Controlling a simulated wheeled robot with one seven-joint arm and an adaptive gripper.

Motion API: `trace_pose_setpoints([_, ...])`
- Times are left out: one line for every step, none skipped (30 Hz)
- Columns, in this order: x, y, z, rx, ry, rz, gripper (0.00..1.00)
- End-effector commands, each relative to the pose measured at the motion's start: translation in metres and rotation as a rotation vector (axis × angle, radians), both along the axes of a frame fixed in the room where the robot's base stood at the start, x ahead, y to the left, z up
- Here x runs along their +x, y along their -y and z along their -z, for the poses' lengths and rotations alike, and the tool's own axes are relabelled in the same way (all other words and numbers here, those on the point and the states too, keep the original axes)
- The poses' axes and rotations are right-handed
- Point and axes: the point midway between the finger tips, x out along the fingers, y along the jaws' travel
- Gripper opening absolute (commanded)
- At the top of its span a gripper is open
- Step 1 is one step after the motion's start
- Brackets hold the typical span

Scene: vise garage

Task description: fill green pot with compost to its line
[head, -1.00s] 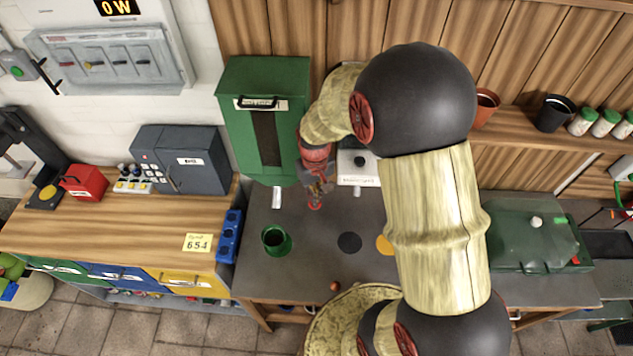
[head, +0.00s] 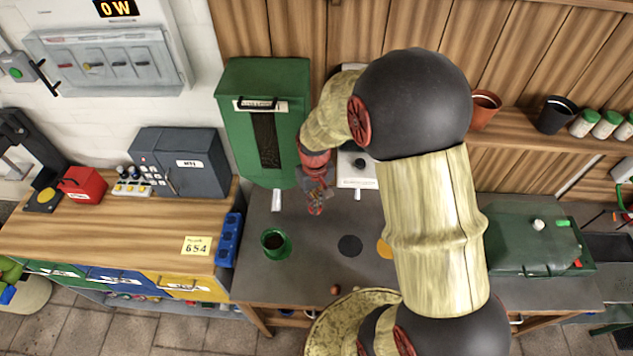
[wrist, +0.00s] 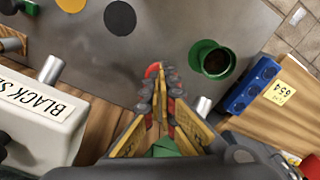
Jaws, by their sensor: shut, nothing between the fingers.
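The green pot (head: 276,243) stands upright on the grey bench top, in front of the metal spout (head: 277,200) below the green wall bin (head: 250,160). Dark brown compost shows inside the pot; it also shows in the wrist view (wrist: 216,63). I cannot make out the pot's line or the exact level. The bin has a dark, speckled window. My gripper (head: 316,209) is shut and empty, to the right of the spout and apart from the pot.
A white dispenser (wrist: 40,115) with a "BLACK S..." label and its own spout stands to the right of the green bin. Dark (head: 350,245) and yellow discs lie on the bench. A blue holder (head: 229,240) is left of the pot. My arm hides the bench's middle.

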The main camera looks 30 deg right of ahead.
Motion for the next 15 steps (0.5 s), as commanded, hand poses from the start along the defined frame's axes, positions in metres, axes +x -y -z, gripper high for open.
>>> trace_pose_setpoints([0.000,0.000,-0.006,0.000,0.000,0.000,0.00])
trace_pose_setpoints([0.000,0.000,-0.008,0.000,0.000,0.000,0.00])
trace_pose_setpoints([0.000,0.000,-0.011,0.000,0.001,0.000,0.00])
trace_pose_setpoints([0.000,0.000,-0.013,0.000,0.001,0.000,0.00])
trace_pose_setpoints([0.000,0.000,-0.016,0.000,0.001,0.000,0.00])
trace_pose_setpoints([0.000,0.000,-0.019,0.000,0.001,0.000,0.00])
trace_pose_setpoints([0.000,0.000,-0.021,0.000,0.002,0.000,0.00])
trace_pose_setpoints([0.001,0.000,-0.023,0.000,0.002,0.000,0.00])
trace_pose_setpoints([0.001,0.000,-0.026,0.000,0.002,0.000,0.00])
trace_pose_setpoints([0.001,0.000,-0.028,0.000,0.002,0.000,0.00])
trace_pose_setpoints([0.001,0.000,-0.030,0.000,0.002,0.000,0.00])
trace_pose_setpoints([0.001,0.000,-0.033,0.000,0.002,0.000,0.00])
trace_pose_setpoints([0.001,0.000,-0.036,0.000,0.001,0.000,0.00])
trace_pose_setpoints([0.000,0.000,-0.038,0.000,0.001,0.000,0.00])
trace_pose_setpoints([0.000,0.000,-0.041,0.000,0.001,0.000,0.00])
